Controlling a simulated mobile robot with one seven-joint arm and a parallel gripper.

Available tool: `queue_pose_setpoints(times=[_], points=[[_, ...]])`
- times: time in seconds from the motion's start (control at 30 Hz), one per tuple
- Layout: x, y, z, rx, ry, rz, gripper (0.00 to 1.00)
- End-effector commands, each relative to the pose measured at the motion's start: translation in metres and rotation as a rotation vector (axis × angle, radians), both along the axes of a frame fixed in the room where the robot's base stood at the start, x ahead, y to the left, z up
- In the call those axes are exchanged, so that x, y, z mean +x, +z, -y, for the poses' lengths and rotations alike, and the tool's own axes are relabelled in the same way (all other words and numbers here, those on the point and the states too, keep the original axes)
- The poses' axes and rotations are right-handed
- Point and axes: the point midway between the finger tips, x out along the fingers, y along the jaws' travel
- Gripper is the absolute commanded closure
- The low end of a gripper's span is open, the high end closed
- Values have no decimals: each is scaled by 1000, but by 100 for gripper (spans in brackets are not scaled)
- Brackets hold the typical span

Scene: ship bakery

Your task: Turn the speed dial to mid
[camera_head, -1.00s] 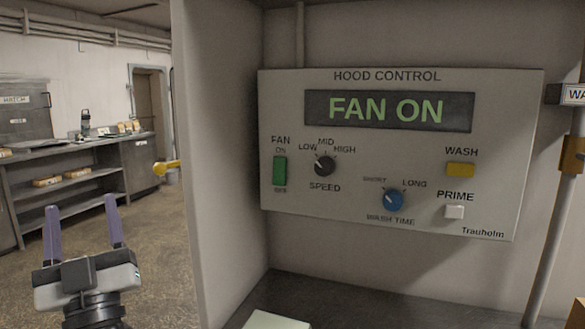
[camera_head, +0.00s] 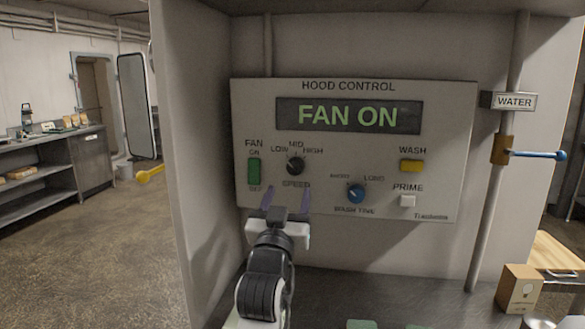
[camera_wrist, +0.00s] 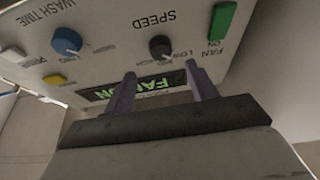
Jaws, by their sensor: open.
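The speed dial (camera_head: 295,165) is a small black knob on the hood control panel (camera_head: 440,150), under the labels LOW, MID and HIGH. My gripper (camera_head: 287,193) is open and empty, with two purple fingers below the dial in the head view, partly over the SPEED label. In the wrist view, which is upside down, the dial (camera_wrist: 160,47) lies just beyond the gap between the fingertips (camera_wrist: 161,70). No contact with the dial shows.
The green fan switch (camera_head: 254,171) is close left of the dial. The blue wash time dial (camera_head: 356,193), yellow wash button (camera_head: 411,166) and white prime button (camera_head: 407,201) are to the right. The display (camera_head: 348,115) reads FAN ON. A side wall (camera_head: 190,170) stands left.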

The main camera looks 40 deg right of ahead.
Motion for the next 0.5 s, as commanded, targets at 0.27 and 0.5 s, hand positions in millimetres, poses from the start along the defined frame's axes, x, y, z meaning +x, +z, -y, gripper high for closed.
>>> queue_pose_setpoints(times=[0.27,0.5], points=[[33,24,37,0,1,0,43],[44,29,50,-1,2,0,43]])
